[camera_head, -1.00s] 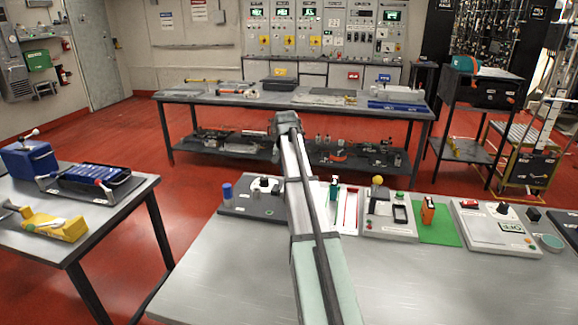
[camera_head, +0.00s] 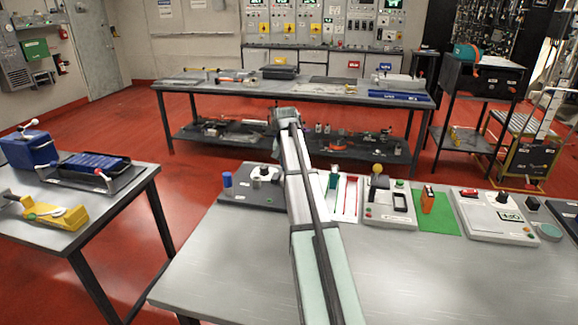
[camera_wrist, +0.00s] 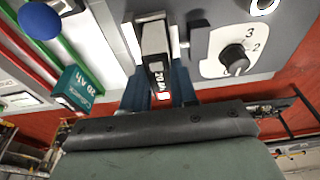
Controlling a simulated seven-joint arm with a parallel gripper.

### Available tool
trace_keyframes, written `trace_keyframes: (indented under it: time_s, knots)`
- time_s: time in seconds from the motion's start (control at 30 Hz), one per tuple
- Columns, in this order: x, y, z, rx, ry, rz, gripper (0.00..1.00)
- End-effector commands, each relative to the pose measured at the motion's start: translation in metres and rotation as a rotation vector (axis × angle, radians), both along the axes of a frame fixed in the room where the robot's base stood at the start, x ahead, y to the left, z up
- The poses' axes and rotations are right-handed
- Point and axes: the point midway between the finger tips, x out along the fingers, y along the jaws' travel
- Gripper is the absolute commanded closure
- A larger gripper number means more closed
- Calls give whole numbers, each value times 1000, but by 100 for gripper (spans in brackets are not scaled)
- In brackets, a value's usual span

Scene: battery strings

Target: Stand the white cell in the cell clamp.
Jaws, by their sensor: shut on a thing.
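In the wrist view, my gripper (camera_wrist: 160,82) is shut on a cell (camera_wrist: 155,42) with a white face, dark sides and a "20 Ah" label. The cell stands out past the blue-grey fingers. A dark station (camera_head: 245,197) with a blue post shows left of the arm.
A teal cell (camera_wrist: 75,87) stands beside a red and a green strip in the wrist view. An orange cell (camera_head: 428,198) stands on a green mat (camera_head: 441,223) to the right, near a grey meter box (camera_head: 495,218). The bench's front (camera_head: 225,265) is clear.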

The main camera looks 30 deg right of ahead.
Motion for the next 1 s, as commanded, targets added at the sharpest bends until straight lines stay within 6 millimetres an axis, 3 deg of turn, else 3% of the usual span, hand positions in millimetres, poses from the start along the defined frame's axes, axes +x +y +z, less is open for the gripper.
trace_keyframes:
  time_s: [0.53,0.57,0.83,1.0]
  knots:
    - [0,0,-4,-1,-1,0,100]
    - [0,0,-4,-1,-1,0,71]
    - [0,0,-4,0,0,0,45]
    - [0,0,-4,0,0,0,43]
